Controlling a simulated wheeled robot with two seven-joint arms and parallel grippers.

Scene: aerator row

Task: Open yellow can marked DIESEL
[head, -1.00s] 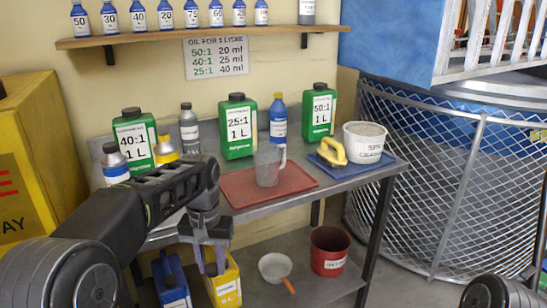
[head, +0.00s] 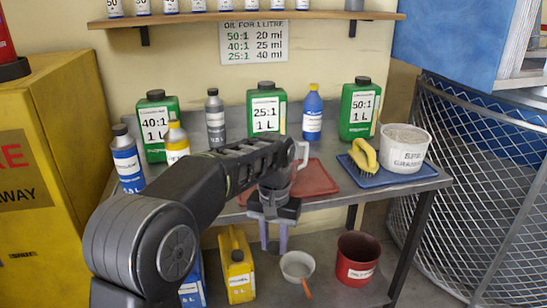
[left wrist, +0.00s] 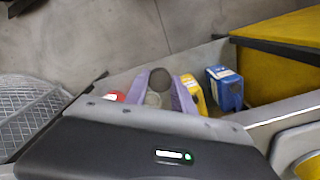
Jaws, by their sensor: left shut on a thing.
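The yellow can (head: 238,279) stands upright on the lower shelf under the bench, with a white label too small to read. A dark round spot shows on its top; I cannot tell whether it is the open mouth. It also shows in the left wrist view (left wrist: 196,100), beside the fingers. My left gripper (head: 274,240) is right of the can and above the shelf. In the left wrist view its purple fingers (left wrist: 160,93) are shut on a dark round cap (left wrist: 160,78). My right gripper is not in view.
A blue can (head: 191,284) stands left of the yellow one, partly behind my arm. Right of it are a white pan (head: 297,264) with an orange handle and a red bucket (head: 357,259). The bench (head: 400,190) above holds green cans, bottles and trays.

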